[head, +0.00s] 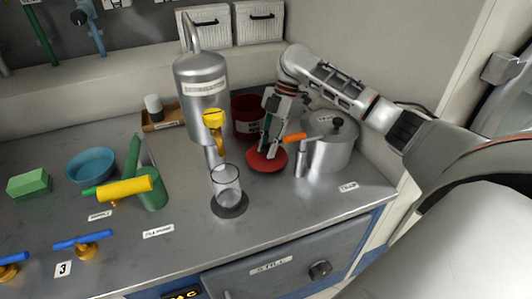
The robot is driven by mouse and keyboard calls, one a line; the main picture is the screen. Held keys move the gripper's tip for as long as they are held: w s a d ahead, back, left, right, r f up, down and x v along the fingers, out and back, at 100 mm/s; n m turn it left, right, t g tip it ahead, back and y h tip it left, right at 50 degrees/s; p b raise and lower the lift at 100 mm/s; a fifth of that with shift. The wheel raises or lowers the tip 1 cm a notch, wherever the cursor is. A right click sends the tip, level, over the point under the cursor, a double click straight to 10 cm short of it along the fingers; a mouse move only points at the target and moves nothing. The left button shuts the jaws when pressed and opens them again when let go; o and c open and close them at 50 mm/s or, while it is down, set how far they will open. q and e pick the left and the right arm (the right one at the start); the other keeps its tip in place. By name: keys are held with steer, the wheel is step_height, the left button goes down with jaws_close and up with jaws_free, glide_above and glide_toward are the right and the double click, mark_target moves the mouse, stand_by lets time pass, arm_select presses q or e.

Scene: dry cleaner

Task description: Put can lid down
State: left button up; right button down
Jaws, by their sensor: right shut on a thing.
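The red round can lid (253,160) is at the middle right of the counter, at or just above its surface; I cannot tell whether it touches. My right gripper (269,152) points down over it and is shut on it, with the fingertips at its middle. The red can (242,112) with a pale label stands just behind, partly hidden by the gripper. My left gripper is not in view.
A silver pot (333,150) with an orange handle stands close on the right. On the left are a metal still (203,95) with a yellow tap and a glass (226,182) on a dark disc. The counter (300,205) in front of the lid is clear.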

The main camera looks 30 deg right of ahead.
steer(key=shift+f, duration=0.85)
steer(key=shift+r, duration=0.3)
steer(key=shift+f, duration=0.15)
steer(key=c, duration=1.8)
jaws_free()
steer(key=shift+c, duration=0.2)
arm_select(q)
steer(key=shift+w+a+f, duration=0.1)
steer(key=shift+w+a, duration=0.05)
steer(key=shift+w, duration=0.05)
